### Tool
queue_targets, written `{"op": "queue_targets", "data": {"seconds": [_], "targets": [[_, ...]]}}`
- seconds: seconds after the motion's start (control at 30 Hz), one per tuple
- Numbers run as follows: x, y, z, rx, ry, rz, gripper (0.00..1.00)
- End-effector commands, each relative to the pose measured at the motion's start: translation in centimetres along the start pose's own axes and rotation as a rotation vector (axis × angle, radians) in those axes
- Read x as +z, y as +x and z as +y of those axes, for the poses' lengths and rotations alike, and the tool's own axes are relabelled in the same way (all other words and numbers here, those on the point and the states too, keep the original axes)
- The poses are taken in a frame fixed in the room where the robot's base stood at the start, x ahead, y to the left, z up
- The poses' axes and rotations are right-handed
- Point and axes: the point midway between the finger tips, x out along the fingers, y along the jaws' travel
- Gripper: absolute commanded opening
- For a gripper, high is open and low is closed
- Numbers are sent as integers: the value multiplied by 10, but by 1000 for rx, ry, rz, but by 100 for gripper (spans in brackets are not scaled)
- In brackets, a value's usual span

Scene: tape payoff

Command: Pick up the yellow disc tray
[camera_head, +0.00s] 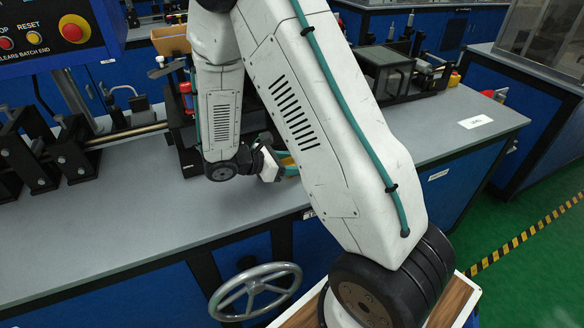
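A small yellow and teal piece (289,163) shows on the grey bench, between my wrist and the large white arm link. It may be the yellow disc tray, but most of it is hidden behind my arm. My gripper (271,172) is low over the bench, just left of this piece. It is small and partly hidden, so I cannot tell whether its fingers are open or shut, or whether they touch the piece.
The grey bench top (150,215) is clear at the front left. Black clamps and a rod (125,134) stand at the left, below a blue control panel (50,30). A dark machine (385,70) stands behind my arm. A handwheel (255,291) juts from the bench front.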

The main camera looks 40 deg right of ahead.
Motion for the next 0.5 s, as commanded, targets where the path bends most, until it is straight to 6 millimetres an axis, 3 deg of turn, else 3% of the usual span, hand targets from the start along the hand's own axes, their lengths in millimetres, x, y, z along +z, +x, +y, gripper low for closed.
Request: {"op": "queue_targets", "data": {"seconds": [0.27, 0.5], "targets": [[1, -1, 0, 0, 1, 0, 29], [15, -7, 0, 1, 3, 0, 29]]}}
